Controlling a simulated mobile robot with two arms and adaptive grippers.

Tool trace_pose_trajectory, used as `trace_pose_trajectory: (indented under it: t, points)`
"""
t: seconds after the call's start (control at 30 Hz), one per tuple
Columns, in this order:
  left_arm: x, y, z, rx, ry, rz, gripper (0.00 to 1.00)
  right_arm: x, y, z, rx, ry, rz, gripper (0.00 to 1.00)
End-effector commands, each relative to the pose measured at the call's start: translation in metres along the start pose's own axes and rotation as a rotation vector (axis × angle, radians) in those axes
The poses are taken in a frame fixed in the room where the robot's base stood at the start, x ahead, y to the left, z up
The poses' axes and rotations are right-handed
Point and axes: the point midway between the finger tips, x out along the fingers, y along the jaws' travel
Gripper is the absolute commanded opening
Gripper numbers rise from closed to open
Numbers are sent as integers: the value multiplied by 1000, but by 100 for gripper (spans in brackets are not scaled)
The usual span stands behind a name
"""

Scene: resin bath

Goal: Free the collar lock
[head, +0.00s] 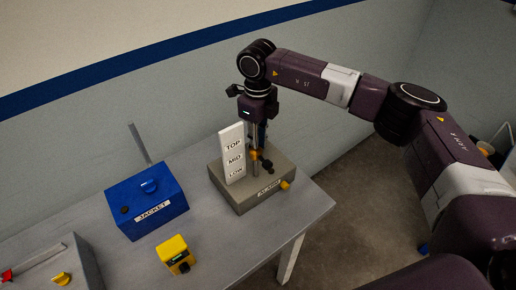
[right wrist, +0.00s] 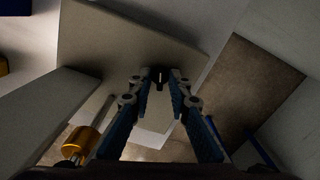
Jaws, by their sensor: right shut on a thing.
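The grey stand (head: 256,195) is on the table, with a white card marked TOP, MID and LOW (head: 232,150) upright on it. A post, a yellow-orange fitting (head: 253,154) and a dark knob (head: 267,165) are beside the card. My right gripper (head: 257,148) points down over the stand. In the right wrist view its fingers (right wrist: 160,82) are close together around a small dark part (right wrist: 160,73) with a pale slot; I cannot tell for certain whether this is the collar lock. A brass cylinder (right wrist: 83,139) shows at lower left there. My left gripper is not in view.
A blue JACKET box (head: 146,205) with a knob stands left of the stand. A small yellow box (head: 175,254) is in front, and a grey box (head: 60,262) with red and yellow parts is at lower left. The table's right edge is close to the stand.

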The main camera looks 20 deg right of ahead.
Motion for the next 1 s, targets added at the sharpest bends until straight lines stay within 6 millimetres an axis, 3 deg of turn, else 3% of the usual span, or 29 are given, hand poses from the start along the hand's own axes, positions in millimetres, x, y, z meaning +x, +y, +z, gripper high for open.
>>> trace_pose_trajectory:
  t: [0.03,0.4,1.0]
  points:
    - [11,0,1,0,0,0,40,4,-1,2,-44,-6,-3,0]
    - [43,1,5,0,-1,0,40,2,-1,2,-396,-7,-4,0]
    - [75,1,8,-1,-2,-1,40,-1,0,2,-950,-7,-5,0]
